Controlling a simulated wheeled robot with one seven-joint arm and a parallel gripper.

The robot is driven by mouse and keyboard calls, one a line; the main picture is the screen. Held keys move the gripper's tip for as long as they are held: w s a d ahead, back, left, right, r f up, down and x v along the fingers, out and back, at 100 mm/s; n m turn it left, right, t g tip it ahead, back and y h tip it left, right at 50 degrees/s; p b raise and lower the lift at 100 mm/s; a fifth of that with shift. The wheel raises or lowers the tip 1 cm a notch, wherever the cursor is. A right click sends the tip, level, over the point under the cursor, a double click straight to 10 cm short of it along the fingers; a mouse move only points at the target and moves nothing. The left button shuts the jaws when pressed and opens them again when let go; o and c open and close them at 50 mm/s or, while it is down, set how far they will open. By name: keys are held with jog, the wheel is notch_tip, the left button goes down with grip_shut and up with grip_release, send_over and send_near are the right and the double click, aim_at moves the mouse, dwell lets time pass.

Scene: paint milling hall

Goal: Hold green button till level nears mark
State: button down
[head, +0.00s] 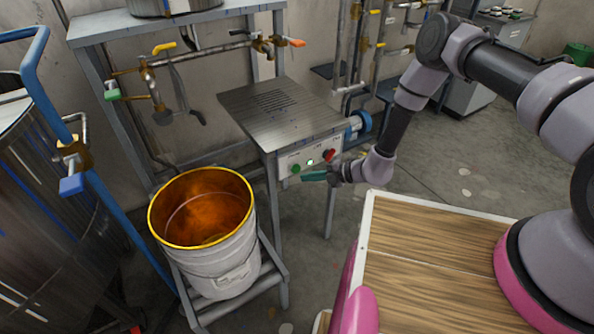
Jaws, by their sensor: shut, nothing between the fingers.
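The green button (296,168) is at the left end of the white control panel (287,160) under the steel bench. My gripper (305,177) is shut and empty, its teal fingers pointing left, just below and right of the button in the picture. I cannot tell whether the fingertips touch it. A small green light (310,162) glows beside the button, left of a red knob (328,154). The white bucket (221,283) with a yellow rim stands on a low metal stand. Its inside looks orange-brown; the liquid level is hard to make out, and I see no clear level mark.
The steel bench (280,105) stands above the panel. Pipes with valves (165,49) run behind the bucket. A large steel tank (35,190) with a blue rail is at the left. My wood-topped base is at the lower right. Open floor (450,150) lies beyond the arm.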

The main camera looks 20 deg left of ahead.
jog(key=shift+w+a, duration=0.35)
jog(key=shift+a, duration=0.1)
dwell(1.8)
jog(key=shift+w+a, duration=0.3)
jog(key=shift+a, duration=0.05)
